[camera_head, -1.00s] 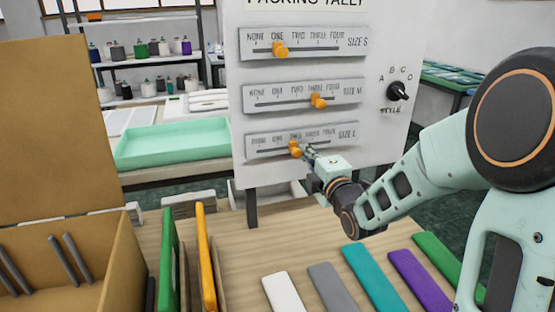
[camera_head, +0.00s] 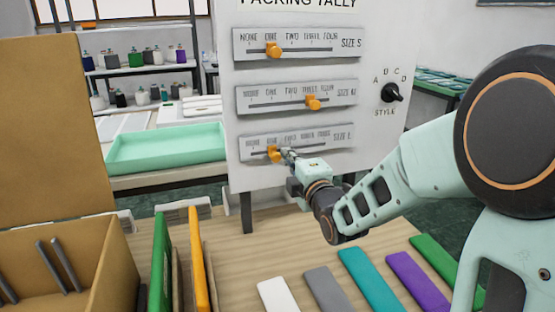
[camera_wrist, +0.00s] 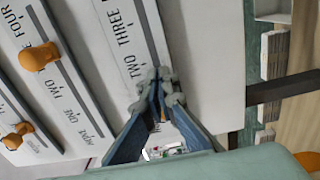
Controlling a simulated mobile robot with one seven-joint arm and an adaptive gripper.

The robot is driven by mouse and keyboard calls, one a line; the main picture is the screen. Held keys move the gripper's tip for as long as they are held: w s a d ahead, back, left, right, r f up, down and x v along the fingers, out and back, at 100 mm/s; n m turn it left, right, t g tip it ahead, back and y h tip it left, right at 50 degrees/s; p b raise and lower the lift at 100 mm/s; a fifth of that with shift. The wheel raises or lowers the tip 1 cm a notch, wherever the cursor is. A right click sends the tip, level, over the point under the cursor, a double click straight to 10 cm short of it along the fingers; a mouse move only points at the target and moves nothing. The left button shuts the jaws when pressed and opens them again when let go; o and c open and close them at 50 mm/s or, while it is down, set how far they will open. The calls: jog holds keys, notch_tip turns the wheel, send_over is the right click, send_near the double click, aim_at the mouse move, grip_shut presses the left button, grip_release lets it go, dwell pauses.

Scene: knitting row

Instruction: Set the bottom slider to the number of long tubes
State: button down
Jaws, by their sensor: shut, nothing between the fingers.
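The bottom slider, marked SIZE L, is on the white packing tally panel (camera_head: 385,140). Its orange knob (camera_head: 273,154) stands about under ONE. My gripper (camera_head: 288,156) is shut and empty, with its fingertips just right of that knob, touching or nearly so. In the wrist view the blue fingers (camera_wrist: 160,98) meet over the slider's scale near TWO, and they hide most of the knob. Dark grey tubes (camera_head: 50,265) lean in the open cardboard box (camera_head: 118,265) at the lower left; its front is cut off by the picture edge.
The SIZE S knob (camera_head: 273,50) is about at ONE and the SIZE M knob (camera_head: 312,103) about at THREE. A black style dial (camera_head: 391,93) is at the right. Upright green (camera_head: 159,265) and orange (camera_head: 198,262) pieces and several flat coloured strips (camera_head: 370,278) occupy the table (camera_head: 230,260).

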jog(key=d+b+v, duration=0.1)
jog(key=b+v, duration=0.1)
jog(key=v, duration=0.6)
dwell(0.5)
jog(key=shift+w, duration=0.2)
